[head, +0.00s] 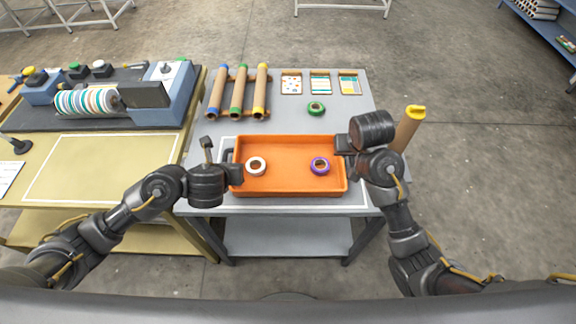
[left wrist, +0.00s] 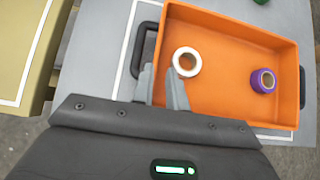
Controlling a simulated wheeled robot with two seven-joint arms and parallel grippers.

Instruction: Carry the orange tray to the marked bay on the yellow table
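The orange tray (head: 290,185) rests on the grey table inside a white outline. It holds a white roll (head: 256,166) and a purple roll (head: 320,166). My left gripper (head: 236,173) is at the tray's left side, by its black handle (left wrist: 138,50). In the left wrist view its fingers (left wrist: 161,88) are apart, one on each side of the tray's left wall as seen from above, with no clear grip. My right gripper (head: 345,145) is at the tray's right side; its fingers and that handle are mostly hidden. The yellow table (head: 180,205) has a white-outlined empty bay (head: 100,170).
Behind the tray are cardboard tubes (head: 238,92), a green roll (head: 316,108) and several cards (head: 320,84). A roller machine (head: 170,95) stands at the yellow table's back. An upright tube with a yellow cap (head: 408,130) stands behind my right arm.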

